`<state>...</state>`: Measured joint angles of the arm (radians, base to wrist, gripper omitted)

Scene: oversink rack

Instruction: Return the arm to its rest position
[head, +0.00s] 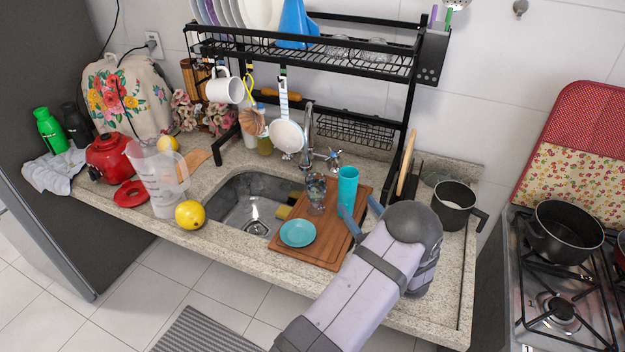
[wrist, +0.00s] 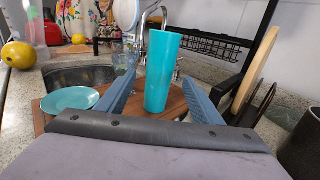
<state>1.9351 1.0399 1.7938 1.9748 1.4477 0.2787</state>
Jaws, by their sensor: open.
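My gripper (wrist: 162,100) is open, its two blue fingers spread on either side of a turquoise cup in the wrist view. The turquoise cup (head: 348,186) stands upright on the wooden board (head: 318,250). In the head view my gripper (head: 361,216) is just in front of the cup, and my arm comes in from the bottom. The cup (wrist: 161,70) appears slightly beyond the fingers; I cannot tell whether either finger touches it. A turquoise saucer (head: 298,233) and a clear glass (head: 316,191) also rest on the board.
The sink (head: 232,205) lies left of the board. A black rack (head: 330,60) with dishes spans above it. A dark pot (head: 455,203) stands to the right, near the stove (head: 560,285).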

